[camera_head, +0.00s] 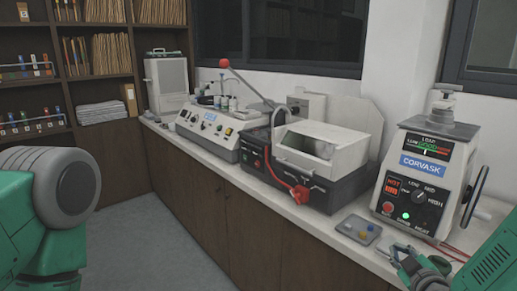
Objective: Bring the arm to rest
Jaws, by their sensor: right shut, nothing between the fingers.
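My right arm comes in from the lower right corner. Its gripper (398,252) is small in the picture, over the front edge of the counter below the white mounting press (415,180). The gripper is shut and empty. The press has a CORVASK label, a dial, a lit green button and a LOW/GOOD gauge at its top. A handwheel (474,197) is on its right side. My left arm fills the lower left; its gripper is out of view.
A grey tray (346,233) with small coloured pieces lies left of the press. A cutting machine (310,160) with a red-knobbed lever and a control box (212,130) stand further along the counter (320,222). Shelves (88,60) stand at the back left. The floor is clear.

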